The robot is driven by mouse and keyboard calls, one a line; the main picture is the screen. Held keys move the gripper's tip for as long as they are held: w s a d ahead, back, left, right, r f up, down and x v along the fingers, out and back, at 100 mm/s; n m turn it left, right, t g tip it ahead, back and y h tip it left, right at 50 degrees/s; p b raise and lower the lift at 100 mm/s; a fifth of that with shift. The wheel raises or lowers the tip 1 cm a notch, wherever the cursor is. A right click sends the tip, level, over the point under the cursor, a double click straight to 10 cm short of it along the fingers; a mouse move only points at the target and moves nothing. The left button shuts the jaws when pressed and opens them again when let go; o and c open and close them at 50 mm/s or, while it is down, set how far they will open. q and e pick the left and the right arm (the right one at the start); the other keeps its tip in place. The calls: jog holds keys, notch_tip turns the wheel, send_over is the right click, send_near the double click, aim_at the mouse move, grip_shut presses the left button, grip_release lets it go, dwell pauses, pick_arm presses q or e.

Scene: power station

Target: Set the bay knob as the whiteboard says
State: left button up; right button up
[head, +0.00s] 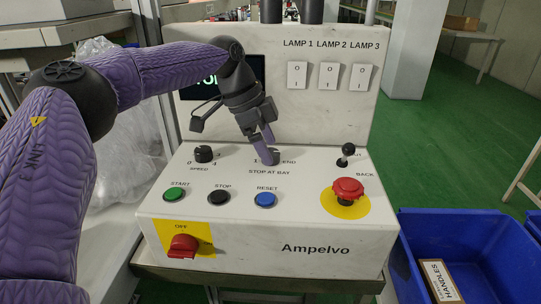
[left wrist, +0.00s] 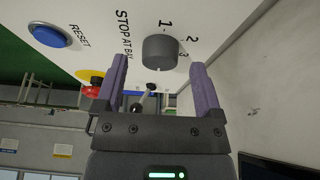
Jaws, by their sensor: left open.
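The stop-at-bay knob (left wrist: 160,52) is a dark grey round knob on the white panel of the Ampelvo console (head: 265,242). In the left wrist view the numbers 1, 2 and 3 stand around it. I cannot tell where it points. In the head view the knob (head: 276,157) is mostly hidden by my left gripper (head: 267,150), which reaches down over it. In the left wrist view my left gripper (left wrist: 160,78) is open, its purple fingers apart with the knob between and just beyond their tips. No whiteboard is in view. My right gripper is out of view.
A speed knob (head: 204,154), start (head: 174,194), stop (head: 219,197) and reset (head: 265,200) buttons, a black lever (head: 347,153), a red mushroom button (head: 347,190) and a red OFF switch (head: 183,246) share the console. A blue crate (head: 470,225) stands at right.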

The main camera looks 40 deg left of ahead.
pick_arm(q)
jog(key=shift+w+d+f, duration=0.1)
jog(key=shift+d+f, duration=0.1)
jog(key=shift+f, duration=0.4)
jog(key=shift+r, duration=0.1)
grip_shut()
